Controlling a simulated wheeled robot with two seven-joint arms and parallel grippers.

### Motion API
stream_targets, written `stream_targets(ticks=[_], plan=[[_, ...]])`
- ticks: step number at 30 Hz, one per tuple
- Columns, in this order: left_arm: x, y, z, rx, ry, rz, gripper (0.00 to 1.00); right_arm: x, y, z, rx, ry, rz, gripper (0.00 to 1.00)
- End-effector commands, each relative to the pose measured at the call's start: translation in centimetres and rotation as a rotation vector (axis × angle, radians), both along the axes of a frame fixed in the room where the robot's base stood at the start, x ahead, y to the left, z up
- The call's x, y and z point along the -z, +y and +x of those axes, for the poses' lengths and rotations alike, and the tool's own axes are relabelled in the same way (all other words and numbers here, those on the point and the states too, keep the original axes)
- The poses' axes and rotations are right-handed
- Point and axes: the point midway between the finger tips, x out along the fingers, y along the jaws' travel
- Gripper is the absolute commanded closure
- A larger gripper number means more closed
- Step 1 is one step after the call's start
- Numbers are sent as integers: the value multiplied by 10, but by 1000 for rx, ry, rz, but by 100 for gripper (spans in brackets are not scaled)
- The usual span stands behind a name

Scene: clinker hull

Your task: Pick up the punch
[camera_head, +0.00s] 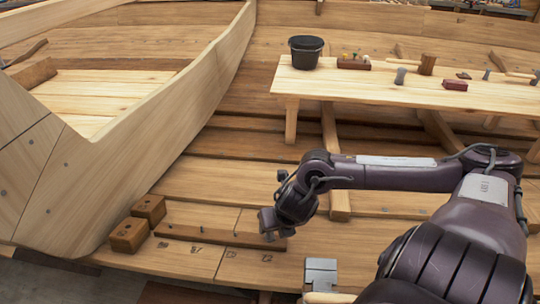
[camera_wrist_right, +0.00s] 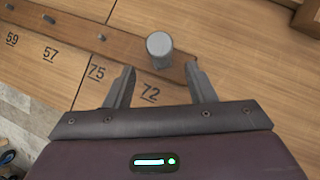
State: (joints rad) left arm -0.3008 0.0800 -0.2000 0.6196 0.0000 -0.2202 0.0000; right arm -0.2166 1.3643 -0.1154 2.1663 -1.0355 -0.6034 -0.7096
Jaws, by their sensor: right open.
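The punch (camera_wrist_right: 159,45) shows in the right wrist view as a grey cylinder with a round end, standing up from a brown wooden strip (camera_wrist_right: 78,30). My right gripper (camera_wrist_right: 159,68) is open. The punch appears between and just beyond its two fingertips, with no visible contact. In the head view, my right gripper (camera_head: 270,226) is over the right end of the strip (camera_head: 205,236) and hides the punch there. My left gripper is not in view.
Several small grey pegs or nail heads (camera_wrist_right: 48,18) show along the strip, beside numbers on the planks. Two brown blocks (camera_head: 128,234) sit at its left end. A grey metal block (camera_head: 321,272) is at the front. A bench (camera_head: 365,90) holds a bucket (camera_head: 305,52) and tools.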

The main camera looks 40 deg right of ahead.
Motion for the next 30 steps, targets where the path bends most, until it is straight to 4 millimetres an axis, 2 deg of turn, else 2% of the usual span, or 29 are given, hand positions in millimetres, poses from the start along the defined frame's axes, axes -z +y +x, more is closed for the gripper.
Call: stream_targets(ticks=[12, 21, 30], plan=[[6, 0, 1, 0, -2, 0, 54, 42, -9, 24, 2, -1, 2, 50], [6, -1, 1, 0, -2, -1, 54, 45, -9, 25, -1, 0, 0, 51], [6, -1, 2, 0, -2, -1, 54, 45, -9, 25, -1, 1, -1, 90]])
